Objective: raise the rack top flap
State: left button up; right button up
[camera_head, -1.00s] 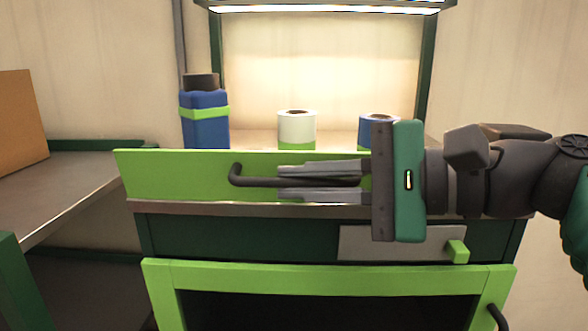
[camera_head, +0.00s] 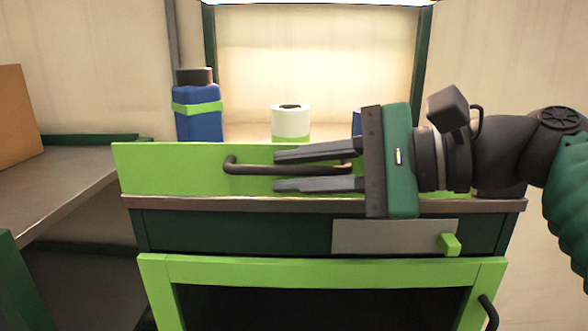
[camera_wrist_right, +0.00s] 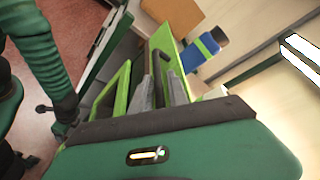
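The rack top flap (camera_head: 170,170) is a long lime-green panel standing along the front of the rack's top, with a dark bar handle (camera_head: 240,166) on its face. My right gripper (camera_head: 275,171) reaches in from the right. Its two grey fingers lie above and below the handle, spread apart, with the bar between them and gaps showing. The gripper hides the right part of the flap and handle. In the right wrist view the fingers (camera_wrist_right: 152,90) straddle the handle (camera_wrist_right: 170,60) beside the green flap (camera_wrist_right: 160,40). My left gripper is not in view.
Behind the flap stand a blue bottle (camera_head: 198,115) with a green band, a white roll (camera_head: 291,120) and a partly hidden blue item (camera_head: 356,122). Below is a green-framed opening (camera_head: 320,270) and a grey plate (camera_head: 385,237). A metal shelf (camera_head: 60,190) stands left.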

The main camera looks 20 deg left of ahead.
jog(key=shift+w, duration=0.1)
dwell(0.3)
jog(key=v, duration=0.2)
jog(key=b+v, duration=0.1)
jog(key=v, duration=0.2)
jog(key=shift+d+f+b, duration=0.1)
jog(key=shift+d+b, duration=0.15)
jog(key=shift+b, duration=0.05)
send_near(332, 170)
jog(key=v, duration=0.3)
jog(key=shift+d+p, duration=0.2)
jog(key=shift+p, duration=0.1)
jog(key=shift+a+r, duration=0.1)
jog(key=shift+r, duration=0.1)
jog(key=shift+a, duration=0.1)
